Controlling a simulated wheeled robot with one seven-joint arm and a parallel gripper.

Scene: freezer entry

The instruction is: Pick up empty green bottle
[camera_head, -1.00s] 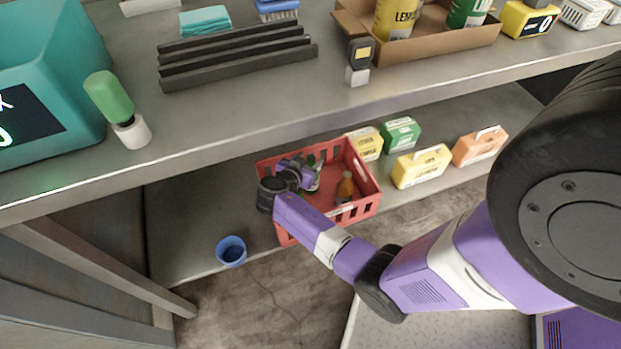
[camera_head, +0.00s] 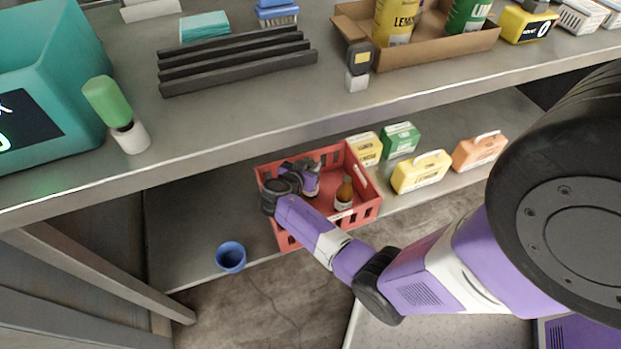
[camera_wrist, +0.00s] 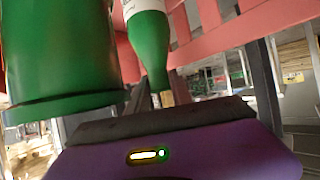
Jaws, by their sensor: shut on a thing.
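My gripper (camera_head: 304,178) is down inside the red crate (camera_head: 372,205) on the lower shelf, at its left part. It is shut on the green bottle, which the gripper hides in the head view. In the wrist view a green bottle (camera_wrist: 148,45) with a pale label shows its narrow neck pointing down to the dark edge of my gripper. A large green round-sided thing (camera_wrist: 60,55) fills the left of that view, very close. The exact contact of the fingers is hidden.
A brown bottle (camera_head: 344,192) stands in the crate to the right of my gripper. A blue cup (camera_head: 231,257) is left of the crate. Yellow (camera_head: 421,172), green (camera_head: 401,139) and orange (camera_head: 479,149) boxes stand to the right. The upper shelf (camera_head: 240,110) overhangs behind.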

